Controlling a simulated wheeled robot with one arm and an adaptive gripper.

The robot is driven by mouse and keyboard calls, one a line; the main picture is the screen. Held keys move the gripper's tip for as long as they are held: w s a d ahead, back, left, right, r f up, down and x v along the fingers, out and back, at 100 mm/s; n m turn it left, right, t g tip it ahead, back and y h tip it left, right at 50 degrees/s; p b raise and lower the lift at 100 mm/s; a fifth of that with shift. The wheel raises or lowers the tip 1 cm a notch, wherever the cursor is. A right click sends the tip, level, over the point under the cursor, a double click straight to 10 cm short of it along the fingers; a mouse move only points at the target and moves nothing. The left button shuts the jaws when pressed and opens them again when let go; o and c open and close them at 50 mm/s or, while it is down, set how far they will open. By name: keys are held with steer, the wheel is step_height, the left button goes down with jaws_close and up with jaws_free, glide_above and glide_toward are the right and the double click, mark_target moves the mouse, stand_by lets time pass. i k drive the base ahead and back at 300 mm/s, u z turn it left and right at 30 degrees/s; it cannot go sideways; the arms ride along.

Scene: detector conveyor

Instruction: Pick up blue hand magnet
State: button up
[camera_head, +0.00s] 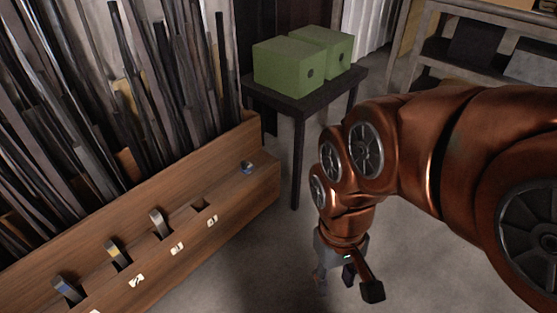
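My gripper (346,281) hangs from the end of my copper-coloured arm, above the grey floor to the right of the wooden bench (258,189). Its dark fingers are spread apart, and I see nothing held between them. A small blue and silver object (248,168) sits at the bench's far right end. Another piece with a blue and metal face (68,289) stands tilted in a slot at the near left. I cannot tell for certain which of these is the blue hand magnet. The gripper is well apart from both.
Metal-and-yellow (118,252) and silver (160,224) pieces stand in middle slots; one slot (203,205) looks empty. Long dark strips (120,100) lean behind the bench. Green boxes (288,65) stand on a dark table (300,100). Shelving (440,50) stands at back right.

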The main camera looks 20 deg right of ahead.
mark_target(246, 168)
steer(key=u, duration=0.3)
steer(key=i, duration=1.35)
steer(key=u, duration=0.3)
